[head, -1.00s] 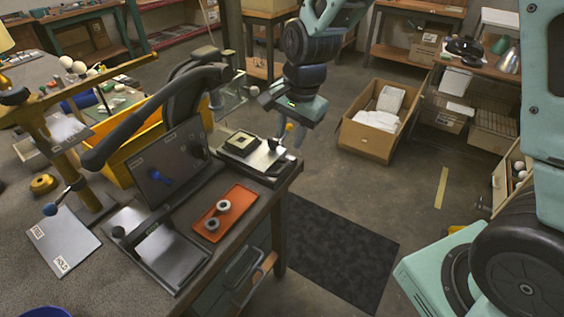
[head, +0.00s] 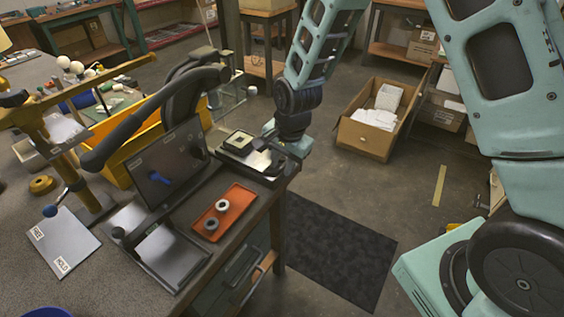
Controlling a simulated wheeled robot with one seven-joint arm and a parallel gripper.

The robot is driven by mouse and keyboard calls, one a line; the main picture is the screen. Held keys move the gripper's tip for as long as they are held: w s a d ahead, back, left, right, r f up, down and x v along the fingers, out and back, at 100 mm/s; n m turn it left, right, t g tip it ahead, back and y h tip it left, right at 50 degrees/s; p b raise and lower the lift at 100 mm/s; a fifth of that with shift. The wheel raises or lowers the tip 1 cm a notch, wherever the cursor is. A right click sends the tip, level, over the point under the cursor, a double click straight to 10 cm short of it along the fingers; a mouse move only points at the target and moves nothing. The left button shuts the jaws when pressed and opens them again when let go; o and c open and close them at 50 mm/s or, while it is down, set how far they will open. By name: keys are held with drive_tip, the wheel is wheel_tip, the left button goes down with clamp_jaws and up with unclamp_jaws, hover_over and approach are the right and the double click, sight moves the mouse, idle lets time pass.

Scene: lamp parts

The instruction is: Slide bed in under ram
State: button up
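The bed appears to be the flat metal plate (head: 258,161) at the table's right corner, carrying a dark block with a pale square top (head: 239,142). It sticks out to the right of the black press (head: 178,100), which has a thick curved arm. The ram itself cannot be made out behind that arm and the upright dark panel (head: 167,165). My gripper (head: 285,155) is low at the right end of the bed, where the bed's knob showed before. Its fingers are hidden or too small to tell, so I cannot see whether it grips or touches anything.
A yellow post fixture (head: 62,130) is at left. A cardboard box (head: 366,141) and dark mat (head: 330,248) are on the floor.

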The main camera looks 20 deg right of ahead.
sight(254, 159)
clamp_jaws()
drive_tip(key=w+a, duration=0.1)
drive_tip(key=w, duration=0.1)
drive_tip(key=w+a, duration=0.3)
drive_tip(key=w, duration=0.1)
drive_tip(key=shift+w+a+r+p, duration=0.1)
drive_tip(key=shift+w+a+p, duration=0.25)
drive_tip(key=shift+a, duration=0.05)
drive_tip(key=shift+o, duration=1.4)
unclamp_jaws()
wheel_tip(254, 159, up, 17)
drive_tip(key=s+d+b, duration=0.1)
drive_tip(key=s, duration=0.1)
drive_tip(key=shift+s+d+b, duration=0.25)
drive_tip(key=shift+d+b, duration=0.1)
